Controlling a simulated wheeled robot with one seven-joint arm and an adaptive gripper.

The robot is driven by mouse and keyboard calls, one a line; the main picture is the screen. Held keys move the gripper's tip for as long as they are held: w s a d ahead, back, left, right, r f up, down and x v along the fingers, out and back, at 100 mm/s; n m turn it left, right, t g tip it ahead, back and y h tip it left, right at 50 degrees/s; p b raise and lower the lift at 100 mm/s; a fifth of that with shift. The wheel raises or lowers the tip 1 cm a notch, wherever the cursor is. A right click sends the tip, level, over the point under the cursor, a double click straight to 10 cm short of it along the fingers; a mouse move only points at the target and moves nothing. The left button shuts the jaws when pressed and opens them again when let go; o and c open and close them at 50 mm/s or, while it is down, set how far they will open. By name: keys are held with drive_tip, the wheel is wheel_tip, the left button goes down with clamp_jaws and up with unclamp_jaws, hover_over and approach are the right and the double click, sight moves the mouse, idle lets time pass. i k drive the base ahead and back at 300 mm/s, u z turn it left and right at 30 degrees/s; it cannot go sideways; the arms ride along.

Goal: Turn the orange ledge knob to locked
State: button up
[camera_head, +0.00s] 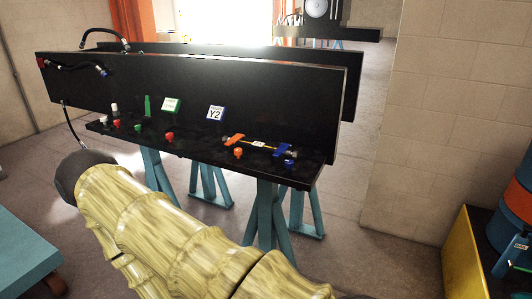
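A small orange knob (238,153) stands on the front part of the black ledge (205,162), right of the ledge's middle. It is too small for me to read its position or any lock marking. Just behind it lies a flat orange piece (234,140), with a yellow bar and a pale label to its right. My pale yellow, bamboo-patterned arm crosses the foreground and has a dark rounded part at its upper left. I see no gripper fingers, so where my gripper is relative to the knob cannot be told.
Blue trestles support the ledge. A brick wall (455,110) and yellow box (462,262) stand right.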

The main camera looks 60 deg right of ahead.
sight(238, 152)
drive_tip(key=k, duration=0.15)
drive_tip(key=z, duration=1.55)
drive_tip(key=i, duration=0.4)
drive_tip(key=z, duration=0.05)
